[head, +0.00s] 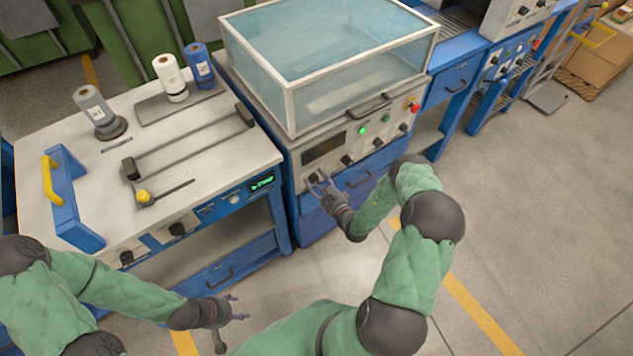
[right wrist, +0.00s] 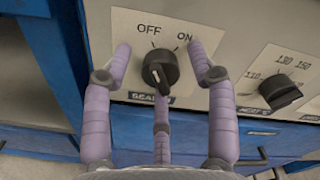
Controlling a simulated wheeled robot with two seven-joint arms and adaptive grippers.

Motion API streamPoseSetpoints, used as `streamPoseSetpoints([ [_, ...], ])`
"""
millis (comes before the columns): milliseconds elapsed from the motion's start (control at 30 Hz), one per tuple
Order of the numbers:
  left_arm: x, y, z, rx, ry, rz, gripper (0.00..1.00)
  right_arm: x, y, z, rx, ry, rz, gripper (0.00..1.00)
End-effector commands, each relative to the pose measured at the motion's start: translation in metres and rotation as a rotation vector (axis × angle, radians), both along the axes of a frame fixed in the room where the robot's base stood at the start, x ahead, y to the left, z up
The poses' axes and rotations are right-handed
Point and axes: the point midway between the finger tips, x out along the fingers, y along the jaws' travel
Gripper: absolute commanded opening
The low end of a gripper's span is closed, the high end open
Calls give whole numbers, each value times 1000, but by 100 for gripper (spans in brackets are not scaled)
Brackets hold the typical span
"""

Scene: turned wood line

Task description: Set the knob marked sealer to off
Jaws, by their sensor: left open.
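The black sealer knob (right wrist: 160,70) is on the pale panel in the right wrist view, with OFF printed at its upper left and ON at its upper right. Its label below (right wrist: 150,98) is partly hidden by a finger. I cannot tell for sure which mark the knob points to. My right gripper (right wrist: 158,60) has its fingers spread around the knob, with visible gaps at the sides; contact by the lower finger is unclear. In the head view, my right gripper (head: 318,180) is at the panel's left end. My left gripper (head: 238,308) is open and empty, over the floor.
A second knob with a number scale (right wrist: 281,91) sits to the right. The panel also has a dark window (head: 323,146), a green light (head: 362,131) and a red button (head: 414,107). A clear hood (head: 330,50) stands above. A worktable (head: 80,180) stands left.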

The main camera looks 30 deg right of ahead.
Motion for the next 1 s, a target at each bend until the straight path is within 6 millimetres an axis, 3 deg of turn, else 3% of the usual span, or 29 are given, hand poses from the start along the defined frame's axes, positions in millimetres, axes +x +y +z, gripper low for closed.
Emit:
streamPoseSetpoints([
  [333, 0, 0, 0, 0, 0, 0, 58, -14, -2, -2, 2, 4, -4, 58],
  [700, 0, 0, 0, 0, 0, 0, 58, -84, -8, -2, 2, 5, -6, 58],
  [1000, 0, 0, 0, 0, 0, 0, 58, -117, -10, -1, 1, 2, -2, 58],
])
